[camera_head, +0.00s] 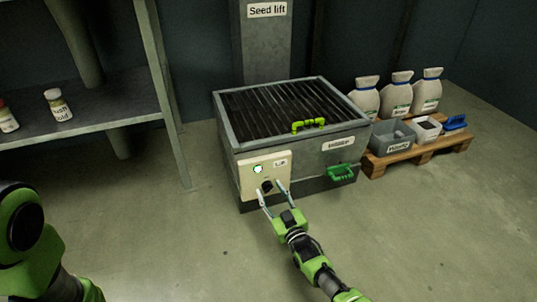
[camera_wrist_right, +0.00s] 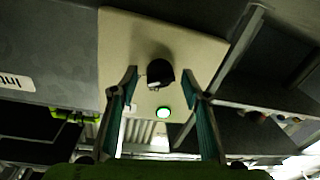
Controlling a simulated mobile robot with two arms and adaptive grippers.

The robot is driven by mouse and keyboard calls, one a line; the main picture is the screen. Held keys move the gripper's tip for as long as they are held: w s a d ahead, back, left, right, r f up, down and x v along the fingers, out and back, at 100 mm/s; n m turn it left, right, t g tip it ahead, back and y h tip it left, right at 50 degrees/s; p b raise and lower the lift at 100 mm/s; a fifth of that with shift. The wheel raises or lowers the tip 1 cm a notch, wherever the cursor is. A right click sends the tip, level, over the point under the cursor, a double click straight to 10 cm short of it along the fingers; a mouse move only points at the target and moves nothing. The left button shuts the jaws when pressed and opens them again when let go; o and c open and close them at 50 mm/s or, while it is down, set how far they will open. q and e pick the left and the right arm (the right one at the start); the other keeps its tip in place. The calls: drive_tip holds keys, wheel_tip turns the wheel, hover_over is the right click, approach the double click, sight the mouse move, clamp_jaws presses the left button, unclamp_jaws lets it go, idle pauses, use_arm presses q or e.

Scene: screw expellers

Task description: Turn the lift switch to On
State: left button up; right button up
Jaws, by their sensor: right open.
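The lift switch is a black knob (camera_head: 267,186) on a cream panel (camera_head: 246,182) at the left of the seed lift's front. A lit green lamp (camera_head: 258,169) sits above it. In the right wrist view the knob (camera_wrist_right: 160,73) has a small pale mark, and the lamp (camera_wrist_right: 163,112) glows green. My right gripper (camera_head: 270,187) is open, its fingers on either side of the knob. In the wrist view small gaps show between the fingers and the knob. I cannot tell how deep they reach. My left gripper is out of view; only part of my left arm shows.
The seed lift box (camera_head: 228,128) has a grated top, a yellow-green handle (camera_head: 308,125) and a green handle (camera_head: 341,173). A pallet (camera_head: 415,152) with sacks and bins stands to the right. Metal shelving (camera_head: 110,115) with bottles stands left. The front floor is clear.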

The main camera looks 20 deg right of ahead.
drive_tip(key=s+d+n+p, duration=0.2)
drive_tip(key=s+n+p, duration=0.45)
drive_tip(key=s, duration=0.75)
drive_tip(key=s+a+r+m+t+y+p, duration=0.1)
drive_tip(key=a+r, duration=0.3)
drive_tip(key=r, duration=1.1)
drive_tip(key=s+a+r+m+t+y+p, duration=0.1)
drive_tip(key=a+r+t+p, duration=0.3)
drive_tip(key=r, duration=1.2)
drive_tip(key=shift+s+m+t+y, duration=0.15)
drive_tip(key=shift+m+t+y, duration=0.25)
drive_tip(key=shift+y, duration=0.5)
